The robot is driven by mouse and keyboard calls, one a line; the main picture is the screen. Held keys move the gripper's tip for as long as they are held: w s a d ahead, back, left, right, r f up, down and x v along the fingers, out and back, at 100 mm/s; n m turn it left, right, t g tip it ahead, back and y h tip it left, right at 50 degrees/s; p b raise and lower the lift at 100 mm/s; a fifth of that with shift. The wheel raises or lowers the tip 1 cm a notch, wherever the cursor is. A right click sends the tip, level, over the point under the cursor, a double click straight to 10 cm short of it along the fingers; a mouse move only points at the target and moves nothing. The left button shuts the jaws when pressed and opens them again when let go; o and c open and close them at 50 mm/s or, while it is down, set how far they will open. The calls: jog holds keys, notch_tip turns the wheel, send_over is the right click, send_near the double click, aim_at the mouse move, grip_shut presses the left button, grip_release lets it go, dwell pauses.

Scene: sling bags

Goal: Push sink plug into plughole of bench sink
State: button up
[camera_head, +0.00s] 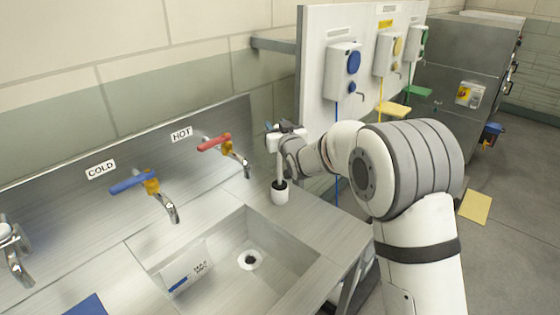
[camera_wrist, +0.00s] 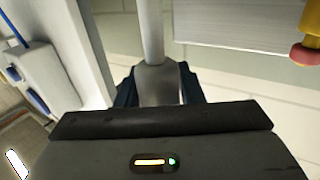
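My gripper (camera_head: 287,130) is at the back right of the bench, beside the hot tap. In the wrist view, its dark blue fingers (camera_wrist: 158,88) stand on both sides of the grey end of a pale handle (camera_wrist: 152,35) and look closed on it. In the head view, this handle (camera_head: 280,164) runs upright down into a small white pot (camera_head: 279,196) with a dark mouth, on the bench. The bench sink (camera_head: 285,240) is in front. Its plughole (camera_head: 250,260) shows as a pale ring with a dark centre. I cannot make out a separate sink plug.
The hot tap (camera_head: 216,143) has a red lever, the cold tap (camera_head: 133,183) a blue one; their spouts stand behind the basin. A small sign (camera_head: 189,266) leans in the basin's left part. A white panel (camera_head: 318,75) with dispensers rises behind my arm. The bench's front right is clear.

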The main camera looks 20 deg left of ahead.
grip_shut()
dwell(0.3)
